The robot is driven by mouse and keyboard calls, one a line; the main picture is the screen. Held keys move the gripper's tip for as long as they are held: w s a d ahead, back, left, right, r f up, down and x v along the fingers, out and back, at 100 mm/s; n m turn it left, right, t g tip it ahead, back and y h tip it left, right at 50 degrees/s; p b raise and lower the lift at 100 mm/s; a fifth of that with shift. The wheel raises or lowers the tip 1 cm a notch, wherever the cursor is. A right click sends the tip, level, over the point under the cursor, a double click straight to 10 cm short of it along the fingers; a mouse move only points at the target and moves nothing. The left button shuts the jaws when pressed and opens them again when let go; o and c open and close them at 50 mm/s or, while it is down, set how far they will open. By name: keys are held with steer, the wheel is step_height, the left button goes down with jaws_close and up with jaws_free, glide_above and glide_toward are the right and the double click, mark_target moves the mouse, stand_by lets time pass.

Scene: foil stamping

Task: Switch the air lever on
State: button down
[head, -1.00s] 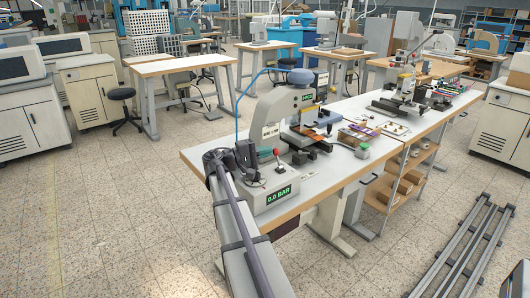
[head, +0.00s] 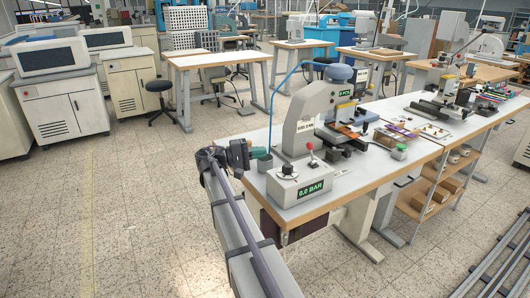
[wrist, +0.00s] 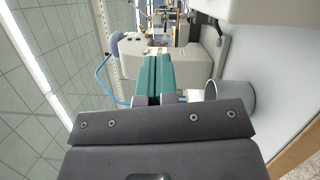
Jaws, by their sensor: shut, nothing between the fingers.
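The air lever (head: 311,155) is a thin upright stick with a red knob on the grey air box (head: 296,180) at the near left corner of the table. The box's display reads 0.0 BAR. A black knob stands beside the lever. My gripper (head: 262,153) is behind and left of the lever, apart from it, with its green fingers pointing right. In the wrist view the green fingers (wrist: 152,80) lie together with nothing between them. The lever is not clearly visible in the wrist view.
A grey stamping press (head: 315,115) with a blue hose (head: 283,90) stands right of my gripper. A grey cup (wrist: 238,97) stands close beside the fingers. Small boxes and a green-topped item (head: 399,152) lie farther right on the table (head: 350,185).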

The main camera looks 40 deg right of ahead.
mark_target(311, 153)
steer(key=n+b, duration=0.1)
steer(key=w+f+n+b, duration=0.1)
steer(key=shift+d+f+n+h, duration=0.1)
steer(key=shift+d+n+h, duration=0.05)
steer(key=shift+n+h, duration=0.25)
steer(key=shift+d, duration=0.1)
steer(key=shift+s+a+r+p+x, duration=0.2)
steer(key=shift+s+p+x, duration=0.2)
steer(key=shift+x, duration=1.7)
steer(key=shift+s+a+r+p+x, duration=0.25)
steer(key=shift+s+p+x, duration=0.15)
steer(key=shift+x, duration=1.7)
steer(key=shift+s+a+r+p+x, duration=0.1)
steer(key=shift+s+a+p+x, duration=0.2)
steer(key=shift+x, duration=1.85)
steer(key=shift+s, duration=0.1)
steer(key=shift+d, duration=0.1)
